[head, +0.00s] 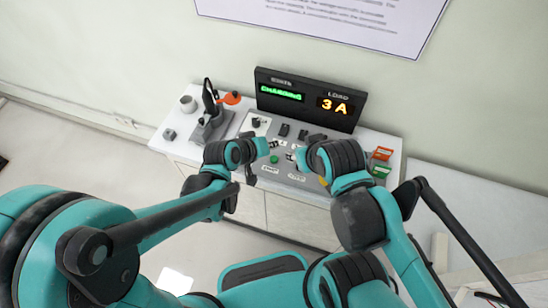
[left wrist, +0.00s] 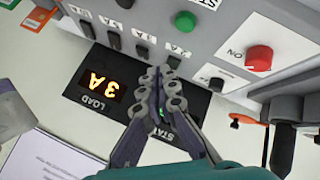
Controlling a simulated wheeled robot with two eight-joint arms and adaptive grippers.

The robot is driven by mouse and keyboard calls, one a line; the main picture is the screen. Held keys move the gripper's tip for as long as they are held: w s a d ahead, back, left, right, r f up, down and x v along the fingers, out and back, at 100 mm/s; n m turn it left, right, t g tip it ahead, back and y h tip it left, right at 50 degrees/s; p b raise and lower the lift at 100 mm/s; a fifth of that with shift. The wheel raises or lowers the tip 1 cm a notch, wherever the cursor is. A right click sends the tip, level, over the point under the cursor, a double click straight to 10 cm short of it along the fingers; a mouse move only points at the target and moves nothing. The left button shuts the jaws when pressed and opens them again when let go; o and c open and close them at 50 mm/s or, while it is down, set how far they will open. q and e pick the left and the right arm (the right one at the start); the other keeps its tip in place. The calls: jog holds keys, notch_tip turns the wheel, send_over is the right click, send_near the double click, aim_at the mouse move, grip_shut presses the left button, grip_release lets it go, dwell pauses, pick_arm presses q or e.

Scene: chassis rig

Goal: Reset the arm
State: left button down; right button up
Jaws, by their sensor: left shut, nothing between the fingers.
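My left gripper (left wrist: 168,75) is shut and empty in the left wrist view. Its fingertips are in front of the row of small dark switches (left wrist: 113,38) on the grey control panel (left wrist: 220,28); I cannot tell whether they touch. In the head view my left arm comes in from the left and its wrist (head: 232,152) is above the panel's left part.
The display (head: 310,99) reads green "CHARGING" and orange "3 A". A green button (left wrist: 185,21) and a red knob (left wrist: 260,58) sit on the panel.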

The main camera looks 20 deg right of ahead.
dwell(0.3)
pick_arm(q)
jog(key=s+a+r+y+b, duration=0.1)
jog(key=s+a+r+y, duration=0.1)
jog(key=a, duration=0.8)
jog(key=s+a+r+n+t+y, duration=0.1)
jog(key=s+a, duration=0.3)
jog(key=a, duration=0.6)
jog(key=s+a+r+y+b, duration=0.1)
jog(key=s+a+r+y, duration=0.2)
jog(key=a, duration=0.7)
jog(key=shift+s+t+y+b, duration=0.3)
jog(key=shift+s+y, duration=0.1)
jog(key=shift+y, duration=0.2)
jog(key=shift+a, duration=0.1)
